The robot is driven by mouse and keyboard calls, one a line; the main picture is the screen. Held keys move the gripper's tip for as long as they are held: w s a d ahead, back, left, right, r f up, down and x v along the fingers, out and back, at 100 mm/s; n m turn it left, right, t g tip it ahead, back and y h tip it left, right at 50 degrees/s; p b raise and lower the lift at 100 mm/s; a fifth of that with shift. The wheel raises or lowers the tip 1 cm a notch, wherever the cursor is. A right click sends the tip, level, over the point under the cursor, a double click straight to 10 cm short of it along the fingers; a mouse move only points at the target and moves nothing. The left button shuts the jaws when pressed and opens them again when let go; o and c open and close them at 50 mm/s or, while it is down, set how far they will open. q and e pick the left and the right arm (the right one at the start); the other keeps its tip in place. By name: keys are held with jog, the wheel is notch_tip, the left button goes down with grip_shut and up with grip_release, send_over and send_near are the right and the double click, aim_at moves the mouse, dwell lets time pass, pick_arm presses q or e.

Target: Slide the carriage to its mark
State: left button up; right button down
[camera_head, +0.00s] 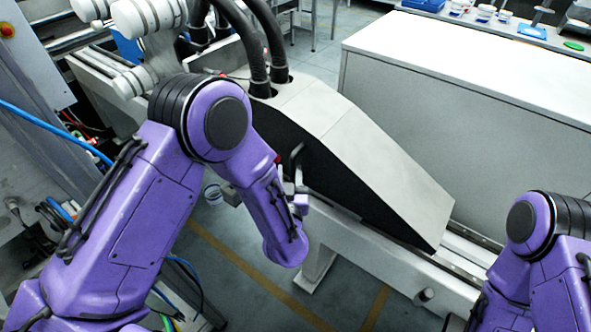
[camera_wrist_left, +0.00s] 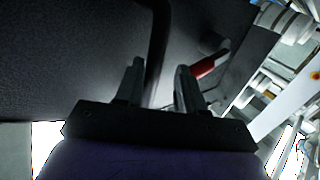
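The carriage (camera_head: 390,150) is a large wedge-shaped housing with a light top and a black side, sitting on a long rail (camera_head: 385,253). A dark bent handle (camera_wrist_left: 157,45) stands out from its black side in the left wrist view. My left gripper (camera_head: 297,185) is at that side, partly hidden by my wrist. In the left wrist view its fingers (camera_wrist_left: 160,72) are apart, with the handle's bar showing between them and gaps on both sides. A red-sleeved part (camera_wrist_left: 203,68) is just right of the fingers. I cannot make out the mark. My right gripper is outside the views.
Two thick black hoses (camera_head: 255,45) enter the carriage top. A long white cabinet (camera_head: 450,110) stands behind the rail. White rollers (camera_head: 150,15) are at the upper left. A blue cable (camera_head: 50,128) runs along the left. Bare rail shows right of the carriage.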

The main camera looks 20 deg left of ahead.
pick_arm(q)
jog(key=d+r+b+v, duration=0.1)
jog(key=v, duration=0.8)
jog(key=shift+b, duration=0.35)
jog(key=shift+d+r, duration=0.1)
jog(key=shift+d, duration=0.1)
